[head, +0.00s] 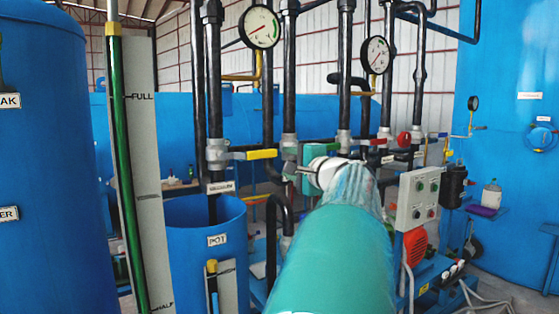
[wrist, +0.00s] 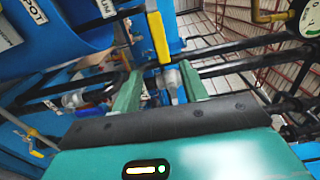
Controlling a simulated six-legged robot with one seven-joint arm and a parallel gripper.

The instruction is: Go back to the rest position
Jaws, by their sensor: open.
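My gripper (wrist: 159,82) is open in the wrist view, with its two green fingers apart and nothing held between them. A yellow valve lever (wrist: 158,38) shows beyond the gap between the fingertips; I cannot tell how far off it is. A yellow lever (head: 262,154) on a vertical black pipe is left of the arm's end.
Black vertical pipes carry a left gauge (head: 260,27) and a right gauge (head: 376,55). A blue pot (head: 203,240) and a level tube (head: 126,160) stand left. A control box (head: 418,199) and red pump part (head: 415,248) are close on the arm's right.

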